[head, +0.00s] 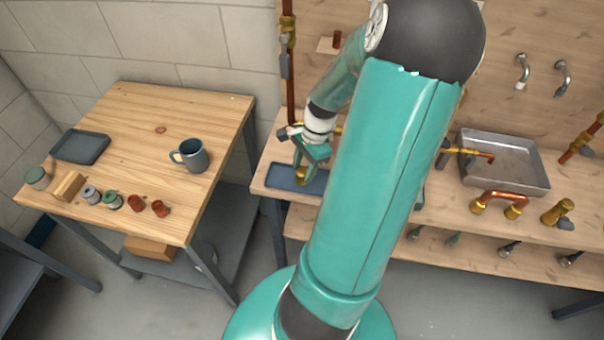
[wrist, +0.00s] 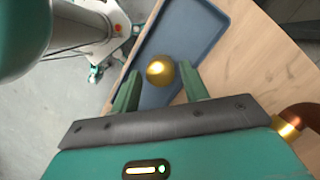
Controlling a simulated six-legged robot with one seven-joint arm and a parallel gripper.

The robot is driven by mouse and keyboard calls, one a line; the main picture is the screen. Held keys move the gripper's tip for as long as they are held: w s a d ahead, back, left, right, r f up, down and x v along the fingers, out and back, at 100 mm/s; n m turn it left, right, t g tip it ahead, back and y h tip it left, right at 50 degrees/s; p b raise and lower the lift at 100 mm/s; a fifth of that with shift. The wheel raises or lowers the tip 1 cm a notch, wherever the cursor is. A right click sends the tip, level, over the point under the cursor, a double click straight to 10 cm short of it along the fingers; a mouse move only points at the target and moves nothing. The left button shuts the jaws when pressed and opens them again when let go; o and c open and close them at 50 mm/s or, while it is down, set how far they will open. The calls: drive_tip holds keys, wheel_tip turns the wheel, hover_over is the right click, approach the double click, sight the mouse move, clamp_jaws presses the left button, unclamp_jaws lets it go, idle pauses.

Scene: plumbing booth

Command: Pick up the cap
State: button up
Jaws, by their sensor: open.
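The cap is a round, shiny brass piece (wrist: 160,70) in the wrist view. It shows over the blue-grey tray (wrist: 200,32), between the fingertips of my gripper (wrist: 159,76). My gripper is open, with a gap visible beside the cap on the right; whether the left finger touches it I cannot tell. In the head view my gripper (head: 308,163) points down over the tray (head: 280,179) at the workbench's left end, with the brass cap (head: 301,175) small at its fingertips. My arm hides part of the tray there.
A copper pipe with a brass fitting (wrist: 290,124) lies close to my gripper's right in the wrist view. A vertical copper pipe (head: 290,90) stands just behind it. A metal sink (head: 505,165) is on the right. A wooden table (head: 130,140) with a mug (head: 193,157) stands left.

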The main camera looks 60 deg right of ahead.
drive_tip(key=shift+x, duration=1.15)
drive_tip(key=c, duration=0.8)
drive_tip(key=shift+r, duration=0.2)
